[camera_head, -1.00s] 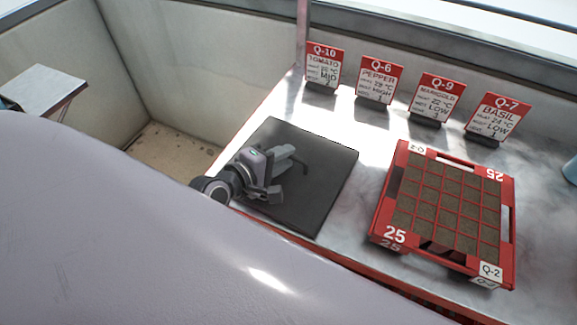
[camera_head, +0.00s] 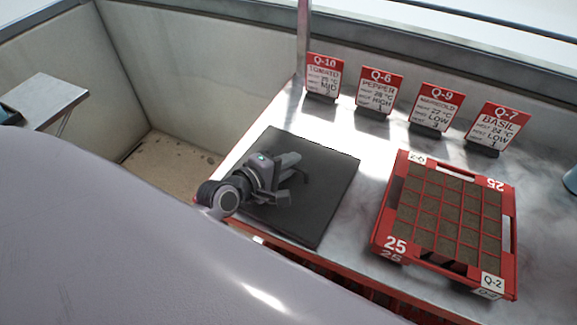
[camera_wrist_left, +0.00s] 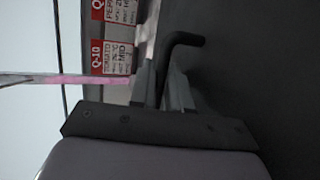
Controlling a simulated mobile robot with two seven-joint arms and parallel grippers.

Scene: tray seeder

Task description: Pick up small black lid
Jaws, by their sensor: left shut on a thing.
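My left gripper (camera_head: 290,182) is low over the dark mat (camera_head: 330,205) on the bench. In the left wrist view its fingers (camera_wrist_left: 163,80) are shut on a small dark piece (camera_wrist_left: 182,42) with a bent, hook-like outline. I take this piece to be the small black lid seen edge-on; its lower part is hidden between the fingers. In the head view it is hard to tell from the mat, and I cannot tell whether it touches the mat. My right gripper is not in view.
A red seed tray (camera_head: 384,232) with soil-filled cells stands right of the mat. Several red-and-white label cards, such as Q-10 (camera_head: 323,76) and Q-7 (camera_head: 497,127), stand along the back. A blue object (camera_head: 571,176) is at the right edge. Bench between mat and tray is clear.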

